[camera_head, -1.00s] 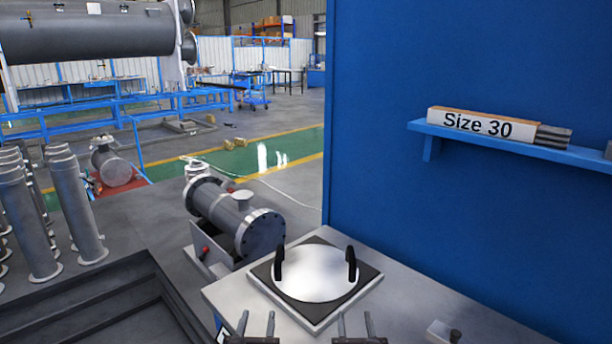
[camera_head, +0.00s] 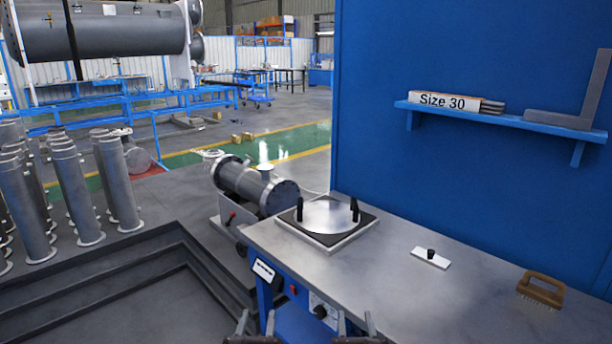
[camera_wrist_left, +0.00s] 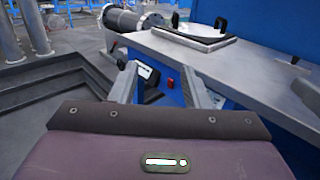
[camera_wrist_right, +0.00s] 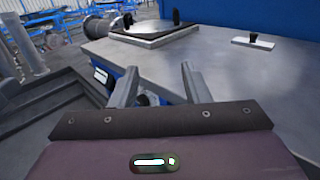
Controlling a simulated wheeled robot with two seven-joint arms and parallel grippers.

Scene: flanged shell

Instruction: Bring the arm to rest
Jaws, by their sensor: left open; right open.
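My left gripper (camera_head: 252,328) is at the bottom edge of the head view, in front of the workbench. Its jaws are open and empty; in the left wrist view the two fingers (camera_wrist_left: 163,84) stand apart. My right gripper (camera_head: 355,326) is beside it to the right, also open and empty; its spread fingers (camera_wrist_right: 159,86) show in the right wrist view. Both are apart from the bench top (camera_head: 400,285). A round white disc (camera_head: 326,215) with two black handles lies on a dark square plate at the bench's far left corner. Neither gripper touches it.
A small white block with a black knob (camera_head: 430,258) and a brown brush (camera_head: 540,290) lie on the bench. A blue shelf (camera_head: 490,117) holds a "Size 30" box (camera_head: 443,101) and a grey angle piece (camera_head: 567,118). A flanged shell (camera_head: 255,188) stands behind. Dark steps (camera_head: 130,270) are left.

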